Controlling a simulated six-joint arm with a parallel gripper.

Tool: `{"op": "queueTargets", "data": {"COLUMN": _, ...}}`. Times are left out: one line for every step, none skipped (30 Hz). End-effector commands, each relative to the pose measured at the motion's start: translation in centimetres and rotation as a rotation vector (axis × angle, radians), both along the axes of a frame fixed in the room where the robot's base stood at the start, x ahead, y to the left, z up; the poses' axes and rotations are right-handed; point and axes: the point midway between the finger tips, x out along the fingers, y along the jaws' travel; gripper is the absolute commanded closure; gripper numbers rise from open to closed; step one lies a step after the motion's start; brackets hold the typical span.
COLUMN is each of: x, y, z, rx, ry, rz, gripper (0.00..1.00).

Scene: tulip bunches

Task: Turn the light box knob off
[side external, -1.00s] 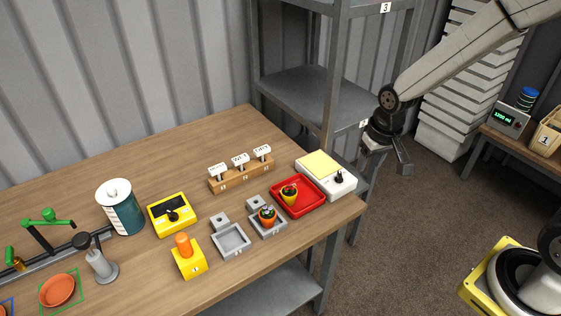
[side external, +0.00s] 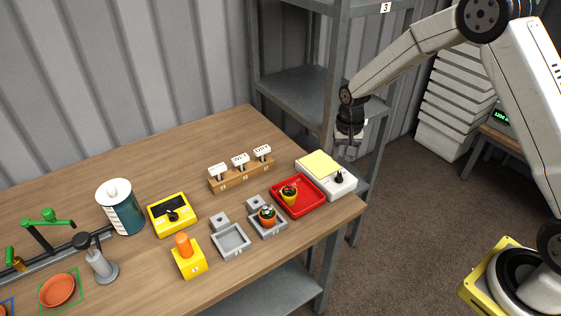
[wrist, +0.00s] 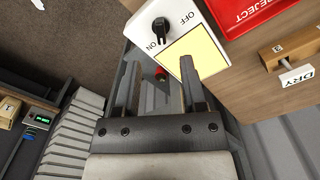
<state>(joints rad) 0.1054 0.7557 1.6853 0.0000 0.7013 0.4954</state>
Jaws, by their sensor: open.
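The light box (side external: 345,184) is a white box with a lit yellow panel at the table's right end. Its black knob (side external: 339,178) sits on the near right part of the top. In the wrist view the light box (wrist: 193,18) is at the top centre, and its knob (wrist: 160,29) lies between the OFF and ON labels, its handle seeming to point toward ON. My gripper (side external: 348,140) is open and empty, above and beyond the light box, apart from it. In the wrist view my gripper (wrist: 158,70) has its fingers apart, the right one overlapping the yellow panel.
A red tray (side external: 315,204) with a potted plant is just left of the light box. A wooden block with white labelled tags (side external: 240,178) stands behind the tray. A grey metal shelf (side external: 300,88) rises behind the table's right end, close to my gripper.

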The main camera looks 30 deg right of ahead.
Motion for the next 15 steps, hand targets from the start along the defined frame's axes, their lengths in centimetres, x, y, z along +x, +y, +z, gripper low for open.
{"op": "queueTargets", "data": {"x": 0.0, "y": 0.0, "z": -0.2, "rx": 0.001, "ry": 0.001, "rz": 0.000, "gripper": 0.47}}
{"op": "queueTargets", "data": {"x": 0.0, "y": 0.0, "z": -0.3, "rx": 0.001, "ry": 0.001, "rz": 0.001, "gripper": 0.47}}
{"op": "queueTargets", "data": {"x": 0.0, "y": 0.0, "z": -0.5, "rx": 0.000, "ry": 0.000, "rz": 0.001, "gripper": 0.47}}
{"op": "queueTargets", "data": {"x": 0.0, "y": 0.0, "z": -0.6, "rx": 0.000, "ry": 0.000, "rz": 0.001, "gripper": 0.47}}
{"op": "queueTargets", "data": {"x": 0.0, "y": 0.0, "z": -0.8, "rx": 0.000, "ry": 0.000, "rz": 0.001, "gripper": 0.47}}
{"op": "queueTargets", "data": {"x": 0.0, "y": 0.0, "z": -1.1, "rx": 0.000, "ry": 0.000, "rz": 0.001, "gripper": 0.47}}
{"op": "queueTargets", "data": {"x": 0.0, "y": 0.0, "z": -1.4, "rx": 0.000, "ry": 0.001, "rz": 0.001, "gripper": 0.47}}
{"op": "queueTargets", "data": {"x": 0.0, "y": 0.0, "z": -1.7, "rx": 0.000, "ry": 0.001, "rz": 0.001, "gripper": 0.47}}
{"op": "queueTargets", "data": {"x": 0.0, "y": 0.0, "z": -2.1, "rx": 0.000, "ry": 0.001, "rz": 0.001, "gripper": 0.47}}
{"op": "queueTargets", "data": {"x": 0.0, "y": 0.0, "z": -2.5, "rx": -0.001, "ry": 0.001, "rz": 0.001, "gripper": 0.47}}
{"op": "queueTargets", "data": {"x": 0.0, "y": 0.0, "z": -2.8, "rx": -0.001, "ry": 0.001, "rz": 0.001, "gripper": 0.47}}
{"op": "queueTargets", "data": {"x": 0.0, "y": 0.0, "z": -3.3, "rx": 0.000, "ry": 0.001, "rz": 0.001, "gripper": 0.47}}
{"op": "queueTargets", "data": {"x": 0.0, "y": 0.0, "z": -3.6, "rx": -0.001, "ry": 0.001, "rz": 0.001, "gripper": 0.47}}
{"op": "queueTargets", "data": {"x": 0.0, "y": 0.0, "z": -4.0, "rx": -0.001, "ry": 0.001, "rz": 0.001, "gripper": 0.47}}
{"op": "queueTargets", "data": {"x": 0.0, "y": 0.0, "z": -4.5, "rx": -0.001, "ry": 0.001, "rz": 0.001, "gripper": 0.47}}
